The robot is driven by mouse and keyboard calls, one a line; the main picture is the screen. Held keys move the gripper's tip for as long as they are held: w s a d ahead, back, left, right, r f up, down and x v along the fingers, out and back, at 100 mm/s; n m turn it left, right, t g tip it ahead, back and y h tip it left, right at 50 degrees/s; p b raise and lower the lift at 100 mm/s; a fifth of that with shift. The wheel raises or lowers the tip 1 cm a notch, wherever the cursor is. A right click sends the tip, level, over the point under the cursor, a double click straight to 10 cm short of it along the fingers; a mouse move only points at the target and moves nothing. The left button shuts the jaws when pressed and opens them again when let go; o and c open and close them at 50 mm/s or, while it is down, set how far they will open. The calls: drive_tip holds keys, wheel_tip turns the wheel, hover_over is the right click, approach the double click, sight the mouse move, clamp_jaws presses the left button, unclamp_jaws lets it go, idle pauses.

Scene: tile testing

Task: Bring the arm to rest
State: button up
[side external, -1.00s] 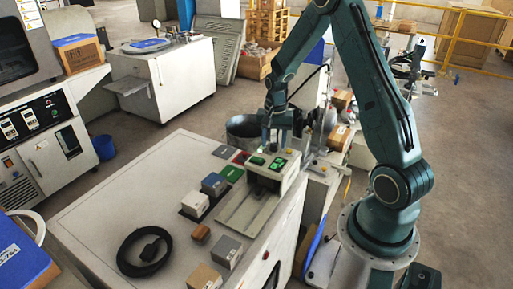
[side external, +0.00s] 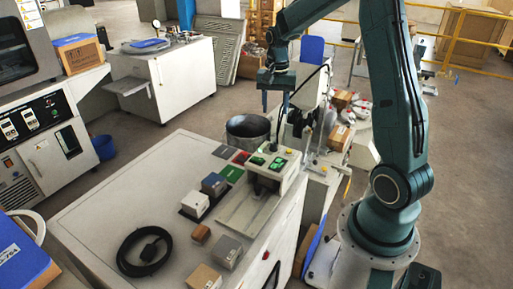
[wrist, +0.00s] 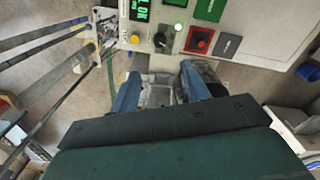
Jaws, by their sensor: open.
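My gripper (side external: 274,110) is open and empty, pointing down. It hangs in the air above and behind the far end of the white bench, over or near the metal bucket (side external: 247,128). In the wrist view both blue fingers (wrist: 159,74) stand apart with nothing held between them. The tester (side external: 277,165) with lit green displays sits on the bench, apart from the fingers.
Red and green pads (side external: 231,173) lie beside the tester. Cardboard boxes (side external: 339,137) stand right of it.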

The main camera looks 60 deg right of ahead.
drive_tip(key=shift+r, duration=0.4)
drive_tip(key=s+a+r+n+t, duration=0.2)
drive_tip(key=s+a+r+n, duration=0.4)
drive_tip(key=a+r, duration=0.55)
drive_tip(key=s+a+n+t, duration=0.3)
drive_tip(key=s+a+n, duration=0.4)
drive_tip(key=s+a, duration=0.4)
drive_tip(key=shift+s+r+n+t, duration=0.15)
drive_tip(key=shift+s+n+t, duration=0.15)
drive_tip(key=shift+s, duration=0.7)
